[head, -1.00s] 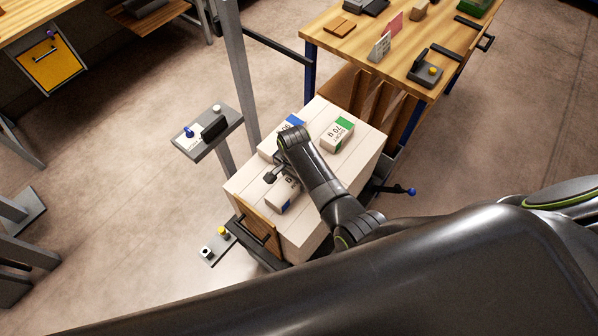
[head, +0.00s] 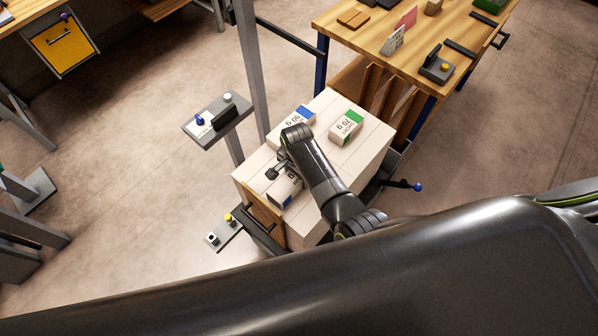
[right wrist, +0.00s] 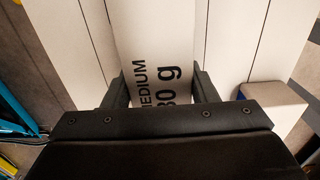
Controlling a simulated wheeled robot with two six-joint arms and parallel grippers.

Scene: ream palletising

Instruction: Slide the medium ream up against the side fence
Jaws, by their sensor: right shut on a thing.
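The medium ream (head: 284,191) is a white block with a dark blue end patch. It lies on the pale plank-topped block (head: 362,165), near its near-left side. In the right wrist view the medium ream (right wrist: 152,45) shows its "MEDIUM 80 g" print between my fingers. My right gripper (head: 281,177) is shut on it; the wrist view shows the gripper (right wrist: 163,88) with a finger at each side. A wooden board (head: 264,217) with a dark bar stands at the block's near-left side; I cannot tell if it is the side fence. My left gripper is not in view.
A blue-ended ream (head: 299,117) and a green-ended "SHORT 70 g" ream (head: 346,127) lie farther back on the block. A grey post (head: 251,75) and a small control panel (head: 217,117) stand at the left. A wooden workbench (head: 400,45) stands behind.

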